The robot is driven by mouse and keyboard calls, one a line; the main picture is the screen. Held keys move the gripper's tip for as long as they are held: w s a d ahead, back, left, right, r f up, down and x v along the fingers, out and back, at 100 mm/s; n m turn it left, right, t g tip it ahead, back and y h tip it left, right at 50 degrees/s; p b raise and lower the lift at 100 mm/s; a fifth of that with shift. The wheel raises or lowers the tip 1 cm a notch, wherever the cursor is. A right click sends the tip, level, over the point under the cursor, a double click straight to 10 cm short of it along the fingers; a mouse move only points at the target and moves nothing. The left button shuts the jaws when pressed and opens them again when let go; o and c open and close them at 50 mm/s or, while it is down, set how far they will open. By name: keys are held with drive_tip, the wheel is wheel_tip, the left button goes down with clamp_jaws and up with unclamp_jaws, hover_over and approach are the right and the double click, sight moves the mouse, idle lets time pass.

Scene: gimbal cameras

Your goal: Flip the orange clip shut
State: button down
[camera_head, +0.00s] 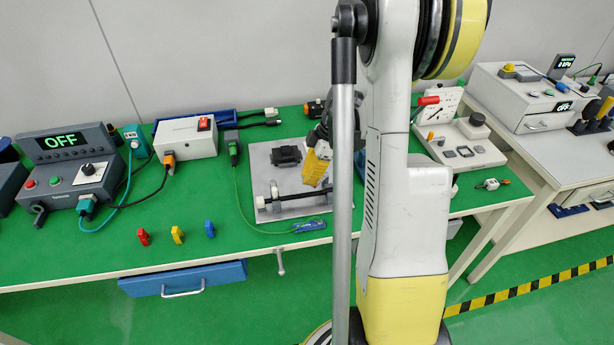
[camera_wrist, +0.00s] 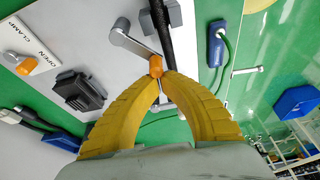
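In the wrist view, the orange clip (camera_wrist: 155,66) looks like a small orange knob on the end of a grey metal lever (camera_wrist: 128,38). It sits right at the tips of my gripper (camera_wrist: 162,74), beside a dark rod. The two yellow ribbed fingers bow inward and their tips nearly meet at the clip. Whether the clip is pinched between the tips or only touches them cannot be told. In the head view, my gripper (camera_head: 317,168) is low over the grey board (camera_head: 262,160); the clip is hidden there.
The board carries a black block (camera_head: 286,156) and a dark rod on white supports (camera_head: 262,202). A second orange knob (camera_wrist: 25,68) sits by the CLAMP and OPEN lettering. Boxes stand behind.

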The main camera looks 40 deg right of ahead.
drive_tip(key=shift+s+n+g, duration=0.3)
drive_tip(key=shift+s+n, duration=0.4)
drive_tip(key=shift+n, duration=0.3)
drive_tip(key=shift+s+d, duration=0.15)
drive_tip(key=shift+s, duration=0.3)
drive_tip(key=shift+s+d, duration=0.25)
drive_tip(key=shift+s, duration=0.35)
drive_tip(key=shift+w+d, duration=0.1)
